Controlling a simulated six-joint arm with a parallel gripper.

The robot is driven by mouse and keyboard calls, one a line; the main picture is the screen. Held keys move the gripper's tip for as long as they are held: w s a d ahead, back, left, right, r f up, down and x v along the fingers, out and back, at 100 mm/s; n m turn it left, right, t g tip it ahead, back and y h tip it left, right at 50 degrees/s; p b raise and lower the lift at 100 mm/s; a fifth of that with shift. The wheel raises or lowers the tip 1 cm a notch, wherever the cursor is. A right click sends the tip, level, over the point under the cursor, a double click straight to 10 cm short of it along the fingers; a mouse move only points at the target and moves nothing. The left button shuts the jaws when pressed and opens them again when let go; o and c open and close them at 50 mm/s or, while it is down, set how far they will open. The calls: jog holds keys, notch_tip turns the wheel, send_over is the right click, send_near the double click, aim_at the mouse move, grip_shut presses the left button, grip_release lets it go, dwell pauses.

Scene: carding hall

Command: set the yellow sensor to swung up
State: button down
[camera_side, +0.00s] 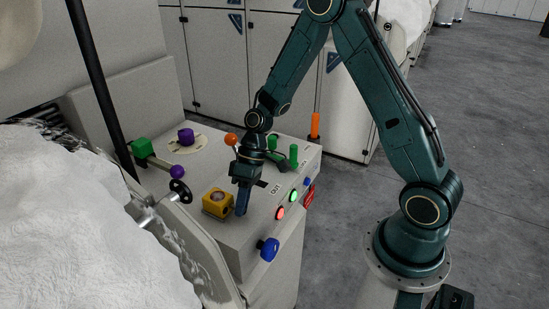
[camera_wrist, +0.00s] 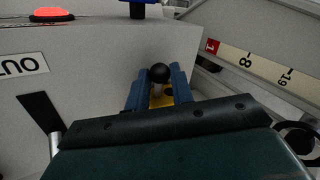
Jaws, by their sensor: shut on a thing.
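The yellow sensor (camera_side: 217,203) is a small yellow block with a round orange-toned face, on the near part of the grey machine top in the side view. My gripper (camera_side: 241,212) points down at its right side, with its blue fingers close against it. In the wrist view, my gripper (camera_wrist: 158,88) has a blue finger on each side of a pale stem with a black ball end (camera_wrist: 160,72). A little yellow of the sensor (camera_wrist: 162,101) shows between the fingers. The fingers are shut on this part. The lower part of the sensor is hidden by my gripper there.
A red lamp (camera_side: 280,213), a green lamp (camera_side: 294,195) and a blue knob (camera_side: 268,250) sit on the front face. Green levers (camera_side: 293,155) and an orange handle (camera_side: 315,125) stand behind. A black handwheel (camera_side: 180,190) is left. White fibre (camera_side: 80,230) fills the near left.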

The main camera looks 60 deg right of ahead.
dwell(0.3)
jog(key=c, duration=1.2)
grip_release()
jog(key=shift+c, duration=0.2)
jog(key=v, duration=1.3)
jog(key=shift+d+r, duration=0.3)
jog(key=shift+s, duration=0.1)
jog(key=s+a+r+m+t+h, duration=0.1)
jog(key=s+a+r+t+h, duration=0.25)
jog(key=s+r, duration=0.6)
jog(key=s+r+m+t+h, duration=0.2)
jog(key=s+r, duration=0.1)
jog(key=s, duration=0.7)
jog(key=shift+s+d+r+m+t, duration=0.15)
jog(key=shift+s+d+m+t, duration=0.1)
jog(key=shift+s+m+t, duration=0.15)
